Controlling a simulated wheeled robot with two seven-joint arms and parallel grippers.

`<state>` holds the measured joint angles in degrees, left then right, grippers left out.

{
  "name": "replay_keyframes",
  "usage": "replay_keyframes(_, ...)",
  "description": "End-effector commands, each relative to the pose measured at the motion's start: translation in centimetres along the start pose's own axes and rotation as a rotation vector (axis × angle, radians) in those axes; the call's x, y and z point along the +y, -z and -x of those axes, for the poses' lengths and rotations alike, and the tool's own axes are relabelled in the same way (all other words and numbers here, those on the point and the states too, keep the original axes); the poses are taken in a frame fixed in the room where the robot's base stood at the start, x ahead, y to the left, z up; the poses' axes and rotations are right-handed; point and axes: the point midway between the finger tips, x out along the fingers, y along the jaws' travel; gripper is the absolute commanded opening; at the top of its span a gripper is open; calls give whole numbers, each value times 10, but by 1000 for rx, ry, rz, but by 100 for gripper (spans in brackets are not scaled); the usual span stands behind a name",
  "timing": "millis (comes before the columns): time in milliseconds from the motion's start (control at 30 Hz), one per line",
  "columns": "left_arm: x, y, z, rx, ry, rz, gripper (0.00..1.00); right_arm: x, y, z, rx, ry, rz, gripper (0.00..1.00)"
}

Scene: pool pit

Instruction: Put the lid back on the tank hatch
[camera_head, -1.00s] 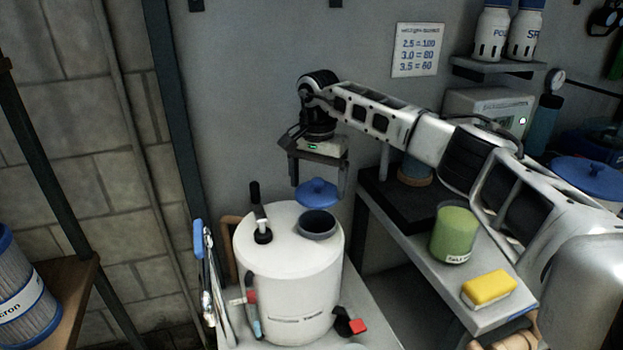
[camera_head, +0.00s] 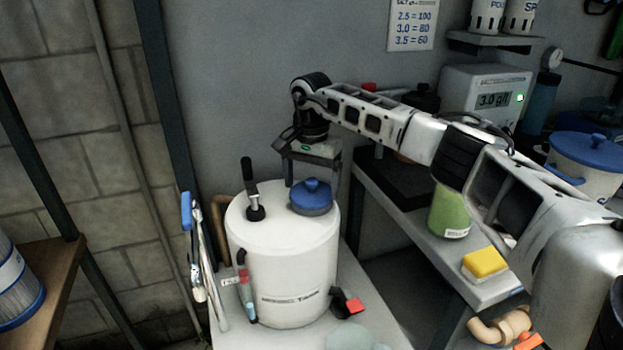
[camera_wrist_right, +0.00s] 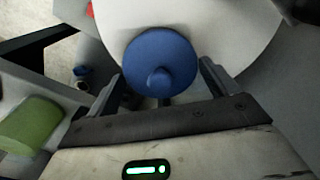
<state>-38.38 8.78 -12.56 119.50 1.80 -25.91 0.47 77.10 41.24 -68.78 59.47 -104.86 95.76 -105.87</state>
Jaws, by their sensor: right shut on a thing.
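The blue round lid (camera_head: 312,196) with a knob sits over the grey hatch rim (camera_head: 312,211) on top of the white tank (camera_head: 283,262), covering the opening. It looks about level; whether it is fully seated I cannot tell. My right gripper (camera_head: 313,181) points down at the lid, its fingers on either side and partly hidden behind it. In the right wrist view the lid (camera_wrist_right: 160,55) lies between the fingers of my right gripper (camera_wrist_right: 162,73), which is shut on it. My left gripper is not in view.
A black-handled valve (camera_head: 254,205) stands on the tank top left of the lid. Tools (camera_head: 197,255) hang at the tank's left. A right-hand bench holds a green tub (camera_head: 449,212), a yellow sponge (camera_head: 485,263) and a meter (camera_head: 487,94). A blue-lidded pot (camera_head: 588,165) stands farther right.

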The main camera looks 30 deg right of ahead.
Motion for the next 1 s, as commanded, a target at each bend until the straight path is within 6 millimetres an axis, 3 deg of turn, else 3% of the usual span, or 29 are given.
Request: replay_keyframes(1000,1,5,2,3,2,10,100,0,-1,1,0,0,0,65)
